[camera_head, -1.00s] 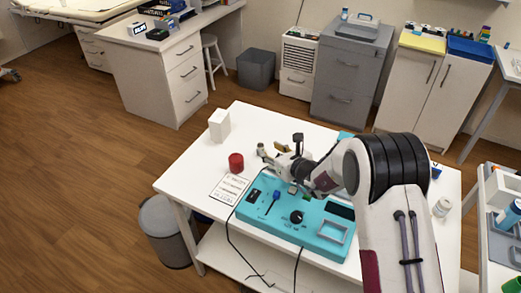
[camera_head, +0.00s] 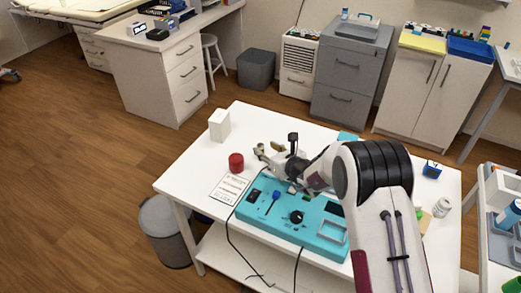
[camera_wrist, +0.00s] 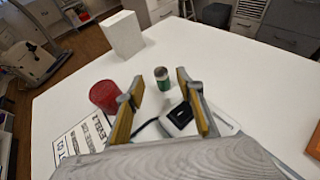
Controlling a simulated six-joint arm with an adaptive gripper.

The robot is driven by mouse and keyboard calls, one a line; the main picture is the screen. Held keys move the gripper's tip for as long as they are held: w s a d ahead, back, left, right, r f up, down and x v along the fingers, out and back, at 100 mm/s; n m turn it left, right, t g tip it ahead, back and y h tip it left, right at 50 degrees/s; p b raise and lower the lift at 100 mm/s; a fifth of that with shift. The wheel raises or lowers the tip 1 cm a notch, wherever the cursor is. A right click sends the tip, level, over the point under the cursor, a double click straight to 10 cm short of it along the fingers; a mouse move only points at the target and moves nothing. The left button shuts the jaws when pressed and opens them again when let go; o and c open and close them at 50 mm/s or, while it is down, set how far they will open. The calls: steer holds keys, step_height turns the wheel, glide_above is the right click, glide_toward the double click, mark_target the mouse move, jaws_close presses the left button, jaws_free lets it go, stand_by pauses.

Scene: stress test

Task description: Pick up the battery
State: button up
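The battery (camera_wrist: 162,78) appears to be the small green cylinder with a metallic top, standing upright on the white table in the wrist view. It lies just beyond my fingertips, roughly between their lines. My gripper (camera_wrist: 159,90) is open, its two yellow-lined fingers apart with nothing held. In the head view my gripper (camera_head: 267,152) is low over the table, behind the teal device. I cannot clearly make out the battery there, beside the fingers.
A red cylinder (camera_wrist: 105,95) stands left of my fingers, and a white box (camera_wrist: 122,35) stands farther back. A printed sheet (camera_head: 229,188) and the teal device (camera_head: 318,239) lie nearer. A black square part (camera_wrist: 180,115) shows between my fingers. The table beyond is clear.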

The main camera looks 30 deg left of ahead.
mark_target(262, 146)
steer(key=shift+w+a+f, duration=0.1)
steer(key=shift+a, duration=0.05)
stand_by(0.3)
steer(key=shift+x, duration=2.5)
steer(key=shift+w, duration=0.1)
jaws_close()
